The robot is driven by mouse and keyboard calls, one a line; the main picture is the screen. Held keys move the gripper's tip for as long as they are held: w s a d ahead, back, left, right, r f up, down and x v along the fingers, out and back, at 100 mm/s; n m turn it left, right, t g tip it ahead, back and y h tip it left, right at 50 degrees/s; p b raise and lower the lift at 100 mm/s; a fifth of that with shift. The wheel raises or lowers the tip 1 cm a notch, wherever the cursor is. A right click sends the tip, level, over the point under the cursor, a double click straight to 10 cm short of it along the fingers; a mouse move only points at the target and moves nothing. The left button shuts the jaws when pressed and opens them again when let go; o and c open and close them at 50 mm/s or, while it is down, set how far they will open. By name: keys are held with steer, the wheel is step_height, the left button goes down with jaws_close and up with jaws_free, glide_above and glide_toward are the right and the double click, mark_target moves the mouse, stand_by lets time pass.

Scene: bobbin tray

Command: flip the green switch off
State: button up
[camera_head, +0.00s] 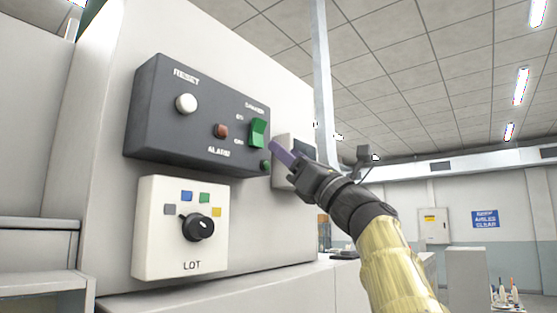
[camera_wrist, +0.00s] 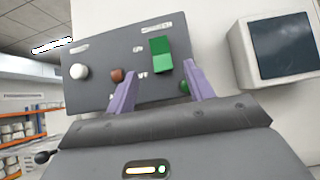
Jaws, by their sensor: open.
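The green switch (camera_head: 258,133) is a rocker at the right side of a dark grey control panel (camera_head: 200,150) on a pale wall. In the wrist view the green switch (camera_wrist: 161,55) stands just beyond the fingertips, its upper part darker and its lower part brighter green. My gripper (camera_head: 276,148) is just right of and below the switch in the head view, with purple fingers. In the wrist view my gripper (camera_wrist: 160,75) is open and empty, one finger on either side below the switch. Whether a fingertip touches the panel is unclear.
The panel also has a white RESET button (camera_head: 186,103), a reddish-brown ALARM light (camera_head: 221,131) and a small green light (camera_head: 265,166). Below is a white LOT box (camera_head: 150,230) with a black knob (camera_head: 198,227). A grey-screened box (camera_wrist: 240,60) sits right of the panel.

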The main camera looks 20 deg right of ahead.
steer(key=b+v, duration=0.5)
steer(key=v, duration=0.4)
